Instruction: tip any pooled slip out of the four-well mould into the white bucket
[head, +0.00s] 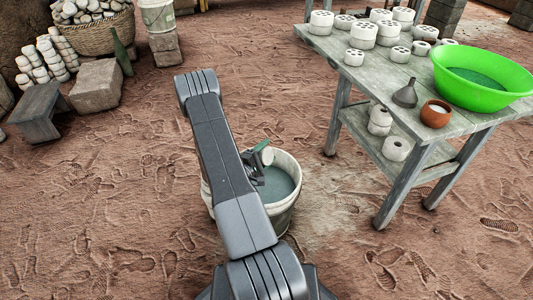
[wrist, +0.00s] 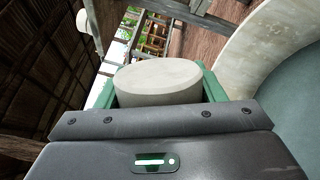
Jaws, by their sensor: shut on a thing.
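The white bucket (head: 289,205) stands on the ground at the centre of the head view, partly behind my arm, with grey-green slip inside. My gripper (head: 262,158) is low over the bucket's mouth. In the wrist view its green fingers (wrist: 160,92) are shut on a pale round block (wrist: 158,80), which looks like the mould. Its wells do not show there, only a smooth pale face. The wrist view is rolled over, with the bucket's pale rim (wrist: 236,62) and the slip close at the right. My arm hides most of the mould in the head view.
A wooden table (head: 345,85) at the right holds several round white moulds, a green basin (head: 490,88), a terracotta pot (head: 435,114) and a grey funnel (head: 405,95). Stone blocks (head: 97,86), a low bench (head: 38,113) and a basket stand at upper left. The ground in front is clear.

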